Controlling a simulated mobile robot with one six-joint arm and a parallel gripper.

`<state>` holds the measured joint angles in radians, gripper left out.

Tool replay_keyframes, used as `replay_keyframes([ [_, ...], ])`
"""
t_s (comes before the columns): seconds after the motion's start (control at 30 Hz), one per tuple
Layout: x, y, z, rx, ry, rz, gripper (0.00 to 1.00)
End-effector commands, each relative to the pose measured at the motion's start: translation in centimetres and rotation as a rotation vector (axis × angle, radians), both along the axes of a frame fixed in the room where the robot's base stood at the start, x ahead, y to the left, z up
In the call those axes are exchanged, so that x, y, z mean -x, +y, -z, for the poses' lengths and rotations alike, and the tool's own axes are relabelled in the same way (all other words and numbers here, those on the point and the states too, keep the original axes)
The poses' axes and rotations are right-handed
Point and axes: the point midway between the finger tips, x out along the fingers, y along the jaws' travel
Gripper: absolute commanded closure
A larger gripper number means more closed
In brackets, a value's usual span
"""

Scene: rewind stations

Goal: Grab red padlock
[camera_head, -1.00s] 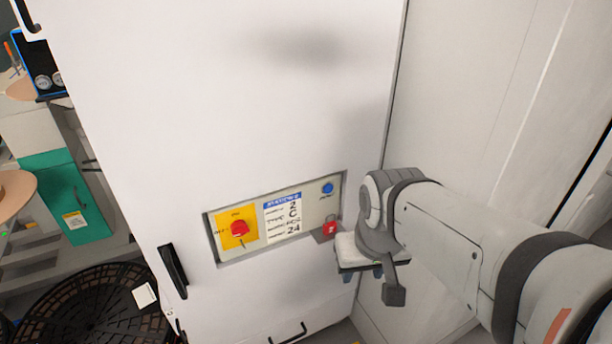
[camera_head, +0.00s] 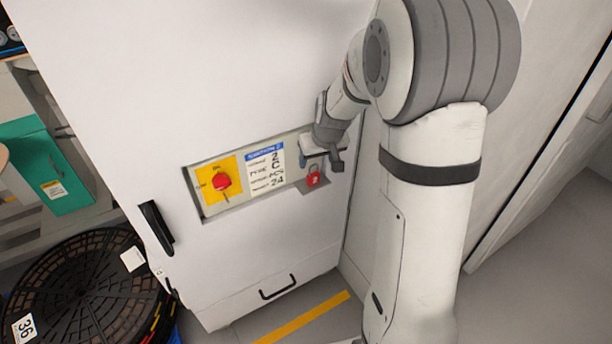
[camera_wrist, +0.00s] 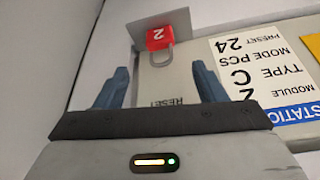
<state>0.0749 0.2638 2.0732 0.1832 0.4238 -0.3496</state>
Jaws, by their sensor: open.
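The red padlock (camera_head: 313,180) sits at the lower right of the cabinet's control panel, on a small grey ledge. In the wrist view the padlock (camera_wrist: 158,38) shows upside down with a white 2 on its face and its grey shackle toward my gripper. My gripper (camera_wrist: 161,78) is open and empty, its two blue fingers apart. The padlock lies beyond the fingertips, roughly in line with the gap between them. In the head view my gripper (camera_head: 308,160) is just above the padlock, partly hidden by my wrist.
The panel carries a red rotary switch (camera_head: 221,182) on a yellow plate and a station label (camera_head: 265,168). A black door handle (camera_head: 157,228) and a drawer handle (camera_head: 278,287) stick out of the white cabinet.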

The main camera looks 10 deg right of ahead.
Motion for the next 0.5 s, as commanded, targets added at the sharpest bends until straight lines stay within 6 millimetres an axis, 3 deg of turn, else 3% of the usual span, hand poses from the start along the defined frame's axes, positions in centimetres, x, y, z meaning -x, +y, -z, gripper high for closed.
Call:
replay_keyframes([
  [0.5, -1.8, 0.4, 6.3, 0.0, 0.004, 0.001, 0.36],
])
